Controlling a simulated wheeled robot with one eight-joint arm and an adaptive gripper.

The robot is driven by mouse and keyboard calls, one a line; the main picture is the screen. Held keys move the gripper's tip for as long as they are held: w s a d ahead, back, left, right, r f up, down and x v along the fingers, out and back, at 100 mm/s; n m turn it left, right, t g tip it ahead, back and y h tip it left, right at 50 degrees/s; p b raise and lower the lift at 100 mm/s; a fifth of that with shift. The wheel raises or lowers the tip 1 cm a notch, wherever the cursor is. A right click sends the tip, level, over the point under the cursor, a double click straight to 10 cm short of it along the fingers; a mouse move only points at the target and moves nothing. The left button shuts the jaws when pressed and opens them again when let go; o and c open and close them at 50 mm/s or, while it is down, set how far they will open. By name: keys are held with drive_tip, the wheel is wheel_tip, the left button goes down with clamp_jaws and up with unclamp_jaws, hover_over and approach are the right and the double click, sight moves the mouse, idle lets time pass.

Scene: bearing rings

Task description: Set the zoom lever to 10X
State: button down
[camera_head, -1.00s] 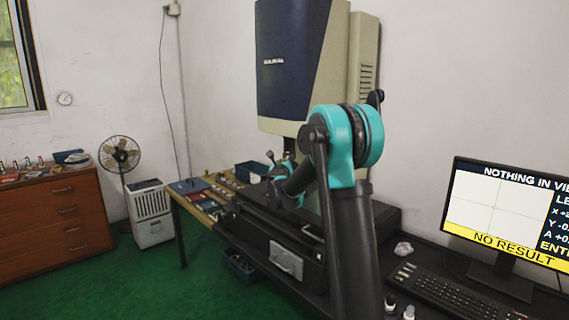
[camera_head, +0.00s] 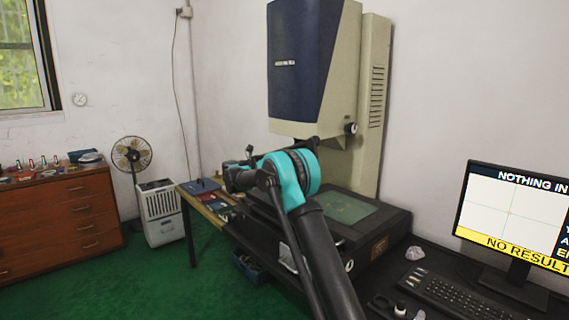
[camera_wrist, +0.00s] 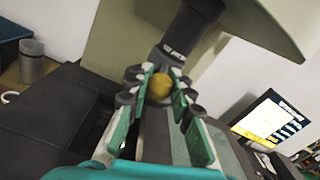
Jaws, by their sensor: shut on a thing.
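The measuring machine's blue and beige head (camera_head: 310,70) stands over its dark stage (camera_head: 390,228). In the wrist view, a dark lens barrel (camera_wrist: 190,32) with small white lettering hangs below the beige housing. A round brass knob (camera_wrist: 159,87) sits just below the barrel; I take it for the zoom lever's end. My gripper (camera_wrist: 157,80) is shut on this knob, with one green-padded finger on each side. The lever's shaft and scale marks are not readable. In the head view my arm hides the lens, and the gripper cannot be made out.
A monitor (camera_head: 515,222) and keyboard (camera_head: 450,295) stand on the desk at right. The stage glass (camera_head: 345,208) lies below the head. A side table (camera_head: 205,205) with small parts is at left, before a fan (camera_head: 132,155) and brown drawers (camera_head: 60,215).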

drive_tip(key=shift+w+a+m+g, duration=0.25)
drive_tip(key=shift+w+m+g, duration=0.05)
drive_tip(key=shift+w+g, duration=0.1)
drive_tip(key=shift+w+a+r, duration=0.1)
drive_tip(key=shift+w+a, duration=0.1)
drive_tip(key=shift+w, duration=0.65)
drive_tip(key=shift+w+a+r, duration=0.1)
drive_tip(key=shift+w+a, duration=0.05)
drive_tip(key=shift+w, duration=0.7)
drive_tip(key=shift+w+d, duration=0.1)
drive_tip(key=shift+d, duration=0.05)
drive_tip(key=c, duration=1.3)
unclamp_jaws()
drive_tip(key=shift+w+f, duration=0.15)
drive_tip(key=v, duration=1.2)
drive_tip(key=shift+f, duration=0.25)
